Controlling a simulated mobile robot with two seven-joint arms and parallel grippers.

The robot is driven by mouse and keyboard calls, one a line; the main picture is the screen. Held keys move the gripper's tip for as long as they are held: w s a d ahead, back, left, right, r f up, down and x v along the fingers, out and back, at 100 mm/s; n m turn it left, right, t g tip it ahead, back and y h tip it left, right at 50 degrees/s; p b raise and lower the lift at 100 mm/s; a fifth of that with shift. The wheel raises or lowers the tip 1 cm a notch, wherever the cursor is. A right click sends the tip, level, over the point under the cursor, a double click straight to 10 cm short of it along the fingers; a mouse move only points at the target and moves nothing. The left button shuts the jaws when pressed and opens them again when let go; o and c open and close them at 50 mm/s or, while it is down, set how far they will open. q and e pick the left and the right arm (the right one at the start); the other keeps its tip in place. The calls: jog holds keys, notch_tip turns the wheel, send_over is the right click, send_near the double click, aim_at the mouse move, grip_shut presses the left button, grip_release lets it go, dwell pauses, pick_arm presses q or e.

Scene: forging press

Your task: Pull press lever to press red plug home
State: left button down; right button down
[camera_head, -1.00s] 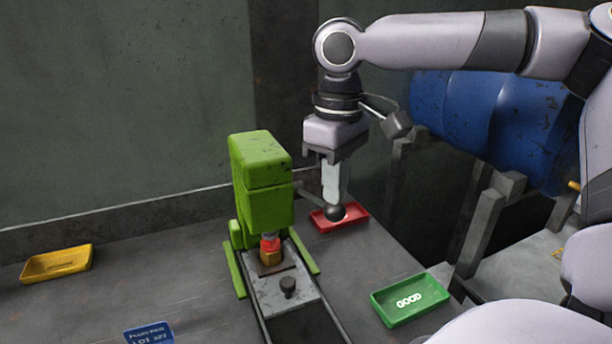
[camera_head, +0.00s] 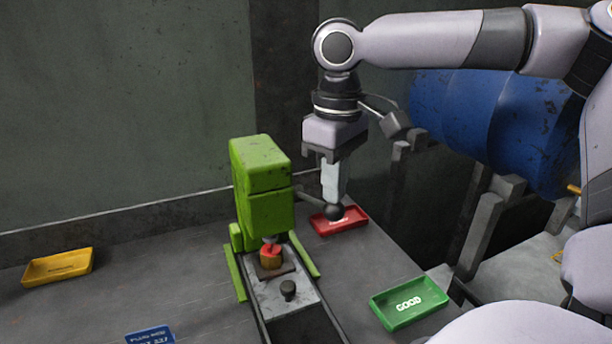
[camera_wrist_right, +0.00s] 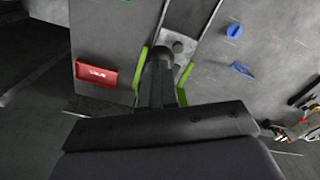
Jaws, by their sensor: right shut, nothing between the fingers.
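The green press (camera_head: 262,190) stands on the bench, with its lever (camera_head: 318,203) sticking out to the right and ending in a dark ball knob (camera_head: 334,212). The red plug (camera_head: 270,250) sits on an orange-brown block (camera_head: 271,261) under the press ram, which appears to touch its top. My right gripper (camera_head: 332,200) points down with its fingers shut and empty, its tips at the knob; whether they touch it I cannot tell. The wrist view shows the shut fingers (camera_wrist_right: 158,75) over the press's green rails. My left gripper is not in view.
A red tray (camera_head: 352,229) lies just behind the knob, and a green GOOD tray (camera_head: 440,301) is at right. A yellow tray (camera_head: 32,282) is at left and a blue one (camera_head: 150,336) at the front.

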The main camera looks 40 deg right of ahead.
jog(key=shift+r, duration=0.25)
jog(key=shift+w+d+r, duration=0.1)
jog(key=shift+w+r, duration=0.25)
jog(key=shift+r, duration=0.25)
jog(key=shift+w+d+r, duration=0.1)
jog(key=shift+w+r, duration=0.2)
jog(key=shift+r, duration=0.3)
jog(key=shift+w+d+r, duration=0.2)
jog(key=shift+w+r, duration=0.45)
jog(key=shift+r, duration=0.25)
notch_tip(320, 180, up, 6)
dwell(0.5)
